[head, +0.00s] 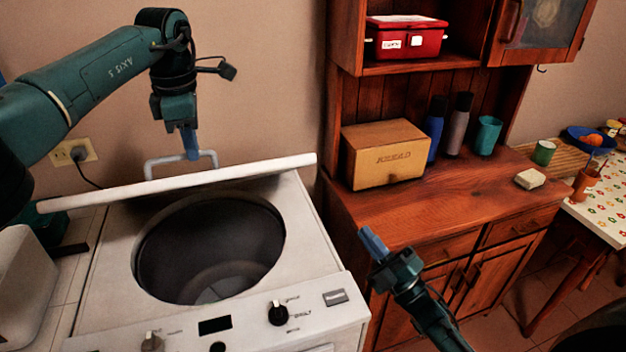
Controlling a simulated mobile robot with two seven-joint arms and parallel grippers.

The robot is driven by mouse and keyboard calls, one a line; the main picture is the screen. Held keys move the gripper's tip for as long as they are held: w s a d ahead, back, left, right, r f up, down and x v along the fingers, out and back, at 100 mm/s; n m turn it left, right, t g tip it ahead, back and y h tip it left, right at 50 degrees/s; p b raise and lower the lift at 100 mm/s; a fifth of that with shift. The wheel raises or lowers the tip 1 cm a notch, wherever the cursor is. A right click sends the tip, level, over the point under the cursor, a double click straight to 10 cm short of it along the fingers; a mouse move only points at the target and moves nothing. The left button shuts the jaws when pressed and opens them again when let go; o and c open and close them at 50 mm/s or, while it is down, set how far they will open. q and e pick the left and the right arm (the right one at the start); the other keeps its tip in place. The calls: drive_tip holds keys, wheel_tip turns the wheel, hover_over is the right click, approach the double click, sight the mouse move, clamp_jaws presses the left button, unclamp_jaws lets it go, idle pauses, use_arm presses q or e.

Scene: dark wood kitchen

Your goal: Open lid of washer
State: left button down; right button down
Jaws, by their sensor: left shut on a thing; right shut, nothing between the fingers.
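The white washer (110,290) stands at the lower left in the head view. Its lid (190,183) is raised and seen nearly edge-on at the back of the top. The round dark drum opening (210,250) is uncovered. My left gripper (191,150) is above the lid, shut on the pale lid handle (163,161). The handle partly hides behind its fingers. My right gripper (373,243) is shut and empty, to the right of the washer and in front of the wooden cabinet.
A wooden cabinet (440,215) stands right of the washer, with a bread box (385,153), bottles and a cup on its counter. A red box (407,42) sits on the shelf above. A table (600,215) is at far right. A wall outlet (72,152) is behind my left arm.

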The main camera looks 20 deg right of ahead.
drive_tip(key=w+a+r+n+g+y, duration=0.3)
drive_tip(key=a+r+n+g+y, duration=0.1)
drive_tip(key=n, duration=0.5)
drive_tip(key=w+a+r+n+g+y, duration=0.4)
drive_tip(key=a+r+n+g+y, duration=0.1)
drive_tip(key=r+n+y, duration=0.3)
drive_tip(key=shift+a+r+n, duration=0.2)
drive_tip(key=shift+a+n, duration=0.25)
drive_tip(key=shift+n, duration=0.45)
